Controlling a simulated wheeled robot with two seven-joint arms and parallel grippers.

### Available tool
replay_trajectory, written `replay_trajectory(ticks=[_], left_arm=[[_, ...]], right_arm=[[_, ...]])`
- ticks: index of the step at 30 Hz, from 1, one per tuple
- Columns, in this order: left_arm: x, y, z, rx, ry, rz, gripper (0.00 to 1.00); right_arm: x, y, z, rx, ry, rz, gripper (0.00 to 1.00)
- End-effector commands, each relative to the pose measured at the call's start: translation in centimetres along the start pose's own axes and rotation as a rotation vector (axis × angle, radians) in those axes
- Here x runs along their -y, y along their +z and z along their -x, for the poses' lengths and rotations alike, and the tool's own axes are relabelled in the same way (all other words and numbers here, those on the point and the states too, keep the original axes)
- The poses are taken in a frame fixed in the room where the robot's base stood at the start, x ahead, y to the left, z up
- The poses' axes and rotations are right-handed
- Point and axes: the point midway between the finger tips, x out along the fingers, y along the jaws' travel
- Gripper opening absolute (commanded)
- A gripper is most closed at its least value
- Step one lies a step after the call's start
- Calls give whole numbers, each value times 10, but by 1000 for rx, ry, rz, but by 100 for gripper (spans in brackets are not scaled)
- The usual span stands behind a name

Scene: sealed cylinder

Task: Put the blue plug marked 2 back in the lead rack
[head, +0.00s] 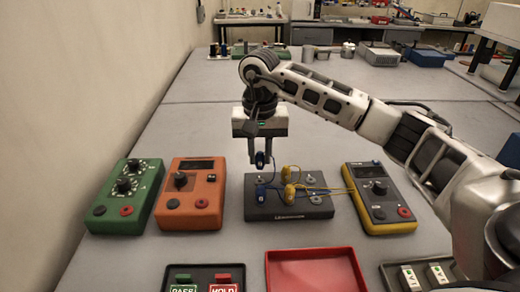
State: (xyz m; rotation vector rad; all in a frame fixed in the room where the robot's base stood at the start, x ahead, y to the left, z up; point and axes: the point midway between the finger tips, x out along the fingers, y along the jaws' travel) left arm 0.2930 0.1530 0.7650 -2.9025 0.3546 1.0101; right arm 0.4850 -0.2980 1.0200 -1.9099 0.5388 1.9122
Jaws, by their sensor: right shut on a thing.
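My right gripper (260,161) points down above the dark grey box (270,211). It is shut on a small dark blue plug (261,158), held clear of the box. A number on the plug is too small to read. A thin blue lead seems to run down from it towards another blue plug (261,191) at the box's left side. Yellow plugs (290,175) stand in the box. A small stand with upright pieces (219,50) at the far left of the table may be the lead rack; I cannot tell. My left gripper is out of view.
A green meter (125,195) and an orange meter (191,193) stand left of the box. A yellow-edged meter (379,197) stands right, with yellow leads reaching it. A red tray (314,270) and a PASS/HOLD panel (204,278) lie in front. The table behind is mostly clear.

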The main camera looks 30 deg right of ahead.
Motion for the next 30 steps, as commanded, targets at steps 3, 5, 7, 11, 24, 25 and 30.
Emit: replay_trajectory(ticks=[3, 5, 7, 11, 24, 25, 30], left_arm=[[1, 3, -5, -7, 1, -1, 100], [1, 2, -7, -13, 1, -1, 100], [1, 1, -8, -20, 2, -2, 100], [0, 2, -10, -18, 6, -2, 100], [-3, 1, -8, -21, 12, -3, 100], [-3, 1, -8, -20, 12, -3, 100], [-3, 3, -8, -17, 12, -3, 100]], right_arm=[[0, 0, -15, 0, 1, 0, 0], [0, 0, -22, 0, 1, 0, 0], [0, 0, -28, 0, 0, 0, 0], [0, 0, -36, -1, -1, 0, 0], [0, 0, -38, -1, -1, 0, 0], [0, 0, -38, -1, -1, 0, 0], [0, 0, -38, -1, 0, 0, 0]])
